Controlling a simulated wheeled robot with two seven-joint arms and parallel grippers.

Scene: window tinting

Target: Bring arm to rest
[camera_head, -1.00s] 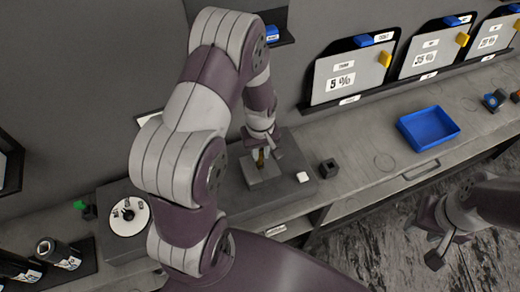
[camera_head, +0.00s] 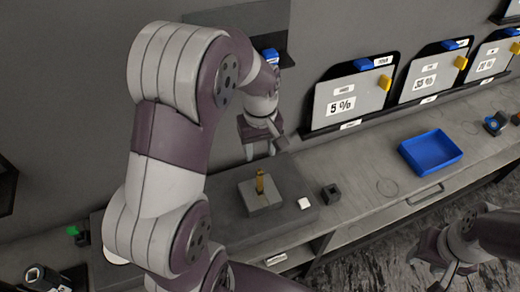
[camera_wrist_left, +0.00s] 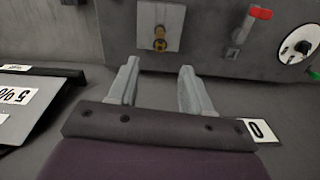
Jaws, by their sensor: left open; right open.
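My left arm comes in from the left and bends over the counter. My left gripper (camera_head: 262,150) is open and empty, raised near the grey wall, above and apart from a brass piece (camera_head: 260,182). The brass piece stands upright on a small grey block (camera_head: 263,201). In the left wrist view, the two fingers of my left gripper (camera_wrist_left: 159,68) are spread with nothing between them, and the brass piece (camera_wrist_left: 160,38) shows beyond them. My right gripper (camera_head: 451,274) is low at the right, open and apart from the counter.
A blue tray (camera_head: 430,152) rests on the counter. A small black holder (camera_head: 331,194) and a white cube (camera_head: 304,203) sit right of the block. Panels, including a "5 %" one (camera_head: 350,98), stand along the wall. My left arm mostly hides the round white dish.

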